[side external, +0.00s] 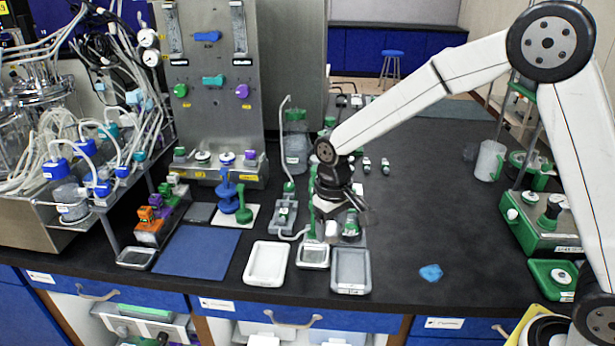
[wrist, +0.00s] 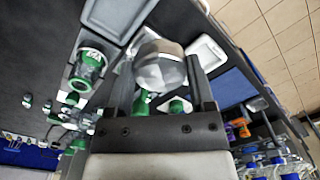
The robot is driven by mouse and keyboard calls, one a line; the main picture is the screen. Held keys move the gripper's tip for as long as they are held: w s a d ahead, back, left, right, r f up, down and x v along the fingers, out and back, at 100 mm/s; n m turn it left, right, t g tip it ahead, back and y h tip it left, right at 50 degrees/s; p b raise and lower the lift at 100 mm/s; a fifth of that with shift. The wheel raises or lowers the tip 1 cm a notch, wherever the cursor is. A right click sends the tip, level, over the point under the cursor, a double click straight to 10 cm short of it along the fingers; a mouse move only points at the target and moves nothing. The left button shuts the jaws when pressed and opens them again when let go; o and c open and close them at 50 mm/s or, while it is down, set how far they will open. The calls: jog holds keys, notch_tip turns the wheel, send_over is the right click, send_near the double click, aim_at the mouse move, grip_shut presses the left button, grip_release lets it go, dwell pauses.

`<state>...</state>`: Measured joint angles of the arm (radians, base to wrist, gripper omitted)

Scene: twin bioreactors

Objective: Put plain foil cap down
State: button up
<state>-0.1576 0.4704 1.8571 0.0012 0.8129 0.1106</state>
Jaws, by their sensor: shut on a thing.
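In the wrist view, my gripper (wrist: 160,75) is shut on a silver-grey foil cap (wrist: 158,66), which sits between its two fingers. In the side view my gripper (side external: 340,210) points down behind the row of trays. A small pale shape under it looks like the cap, but is too small to tell surely. The cap appears held above the bench, behind the small metal-rimmed tray (side external: 313,266). That tray lies between a white tray (side external: 267,281) and a grey tray (side external: 350,289). Whether the cap touches anything below is hidden.
A green-topped jar (side external: 351,226) stands close to the right of my gripper. A tall bottle (side external: 296,145) and tubing stand behind. A blue mat (side external: 197,252) lies to the left, and a crumpled blue piece (side external: 431,272) lies to the right. The dark bench around that piece is clear.

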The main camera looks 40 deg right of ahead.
jog(key=a+n, duration=0.1)
jog(key=a+f+n, duration=0.1)
jog(key=a, duration=0.1)
jog(key=a+f+n, duration=0.1)
jog(key=n, duration=0.1)
jog(key=shift+w+a, duration=0.1)
jog(key=shift+a, duration=0.05)
jog(key=shift+w, duration=0.1)
send_over(269, 264)
jog(key=shift+s+f, duration=0.15)
jog(key=shift+f, duration=2.25)
jog(key=shift+s+f, duration=0.1)
jog(key=shift+f, duration=2.25)
jog(key=shift+w+f, duration=0.15)
jog(key=shift+f, duration=1.6)
